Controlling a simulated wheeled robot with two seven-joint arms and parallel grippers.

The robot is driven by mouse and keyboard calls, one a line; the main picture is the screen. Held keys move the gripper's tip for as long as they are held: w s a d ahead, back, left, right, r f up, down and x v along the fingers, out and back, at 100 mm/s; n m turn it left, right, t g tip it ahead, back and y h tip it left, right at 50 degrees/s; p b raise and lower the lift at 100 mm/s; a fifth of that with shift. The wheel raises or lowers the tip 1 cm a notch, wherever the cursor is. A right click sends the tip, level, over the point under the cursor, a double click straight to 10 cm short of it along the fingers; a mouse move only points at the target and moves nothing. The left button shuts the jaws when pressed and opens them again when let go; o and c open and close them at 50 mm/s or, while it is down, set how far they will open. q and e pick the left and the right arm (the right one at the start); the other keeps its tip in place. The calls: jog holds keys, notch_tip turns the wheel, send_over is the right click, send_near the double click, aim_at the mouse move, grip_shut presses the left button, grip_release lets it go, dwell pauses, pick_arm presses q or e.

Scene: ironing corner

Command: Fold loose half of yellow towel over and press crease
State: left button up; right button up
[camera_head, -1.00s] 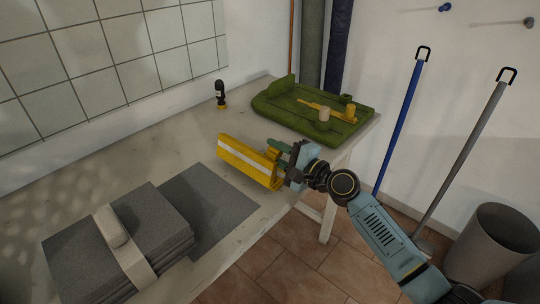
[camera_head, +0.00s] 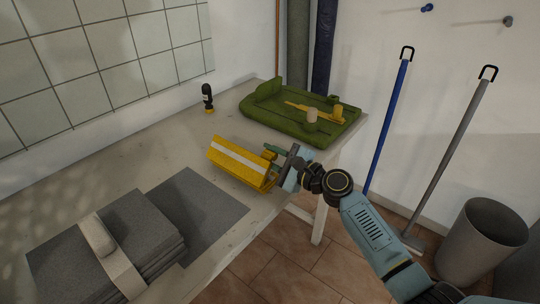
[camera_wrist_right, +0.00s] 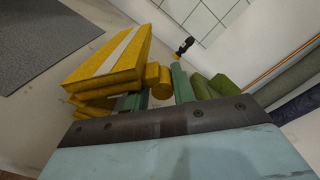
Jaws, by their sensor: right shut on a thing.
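The yellow towel (camera_head: 240,160) with a pale stripe is in the middle of the table, near its front edge. It looks folded into a thick block with layered edges. In the wrist view the towel (camera_wrist_right: 108,65) is left of my fingers. My right gripper (camera_head: 272,154) is at the towel's right end, its green fingers close above the table. In the wrist view the right gripper (camera_wrist_right: 159,84) is shut on a rounded yellow part of the towel between its fingers. My left gripper is not in view.
A green ironing tray (camera_head: 285,126) with yellow and tan pieces stands behind the gripper. A dark bottle (camera_head: 208,97) stands at the back. A grey mat (camera_head: 212,210) and a banded stack of grey cloths (camera_head: 145,225) lie at front left. A bin (camera_head: 470,245) stands at right.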

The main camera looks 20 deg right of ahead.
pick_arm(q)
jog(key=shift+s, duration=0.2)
pick_arm(e)
jog(key=o, duration=0.6)
jog(key=shift+o, duration=0.2)
jog(key=shift+s, duration=0.1)
jog(key=shift+s+d, duration=0.25)
jog(key=shift+s, duration=0.05)
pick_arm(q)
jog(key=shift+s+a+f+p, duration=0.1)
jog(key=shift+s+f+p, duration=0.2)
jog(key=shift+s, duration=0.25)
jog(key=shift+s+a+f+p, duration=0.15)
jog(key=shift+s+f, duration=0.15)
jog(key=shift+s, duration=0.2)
pick_arm(e)
jog(key=v, duration=1.2)
jog(key=shift+s+d, duration=0.2)
